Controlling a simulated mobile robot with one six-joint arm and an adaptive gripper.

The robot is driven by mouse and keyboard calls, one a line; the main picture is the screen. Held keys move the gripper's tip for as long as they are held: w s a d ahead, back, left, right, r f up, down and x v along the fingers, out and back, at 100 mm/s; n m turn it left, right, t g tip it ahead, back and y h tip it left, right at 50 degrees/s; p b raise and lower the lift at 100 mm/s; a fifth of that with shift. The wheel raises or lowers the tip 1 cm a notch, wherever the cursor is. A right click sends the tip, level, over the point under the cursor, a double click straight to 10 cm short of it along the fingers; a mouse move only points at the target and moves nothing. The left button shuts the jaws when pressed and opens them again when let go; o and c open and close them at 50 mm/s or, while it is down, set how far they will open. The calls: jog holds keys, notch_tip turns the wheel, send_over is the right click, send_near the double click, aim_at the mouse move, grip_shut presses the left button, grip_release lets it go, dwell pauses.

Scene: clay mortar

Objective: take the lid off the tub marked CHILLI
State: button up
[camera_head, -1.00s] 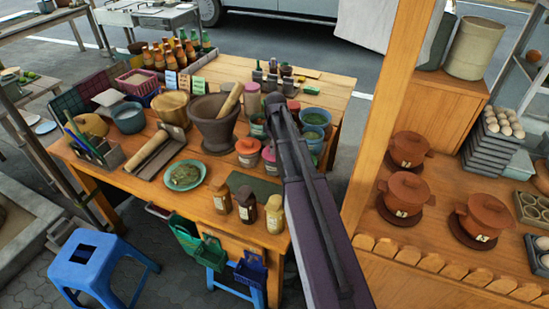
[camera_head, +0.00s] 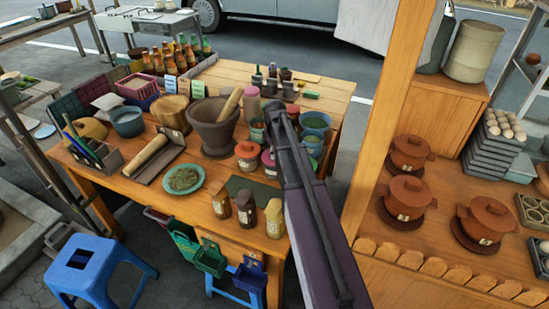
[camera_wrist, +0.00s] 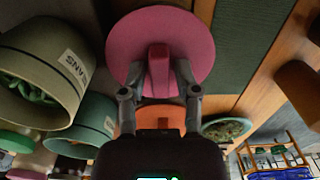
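A pink round lid (camera_wrist: 190,40) with an upright pink grip (camera_wrist: 158,72) fills the upper middle of the wrist view. In the head view the pink-lidded tub (camera_head: 269,160) stands beside an orange-lidded tub (camera_head: 247,155), partly hidden by my arm. No CHILLI marking is readable on it. My gripper (camera_wrist: 160,72) is open, with one finger on each side of the grip and small gaps showing. The lid hides its tub in the wrist view. In the head view my gripper is hidden behind my arm.
A green tub marked BEANS (camera_wrist: 72,70) stands close on the left in the wrist view. The orange lid (camera_wrist: 140,113) is next to the pink one. A plate of greens (camera_head: 185,180), a mortar (camera_head: 212,130) and several jars (camera_head: 246,205) crowd the table. A wooden post (camera_head: 385,110) rises right.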

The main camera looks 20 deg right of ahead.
grip_shut()
jog(key=shift+r, duration=0.2)
notch_tip(320, 180, up, 4)
jog(key=p, duration=0.3)
jog(key=shift+f+p, duration=0.25)
jog(key=shift+p, duration=0.15)
jog(key=s+r+p, duration=0.1)
jog(key=s, duration=1.5)
jog(key=shift+d, duration=0.3)
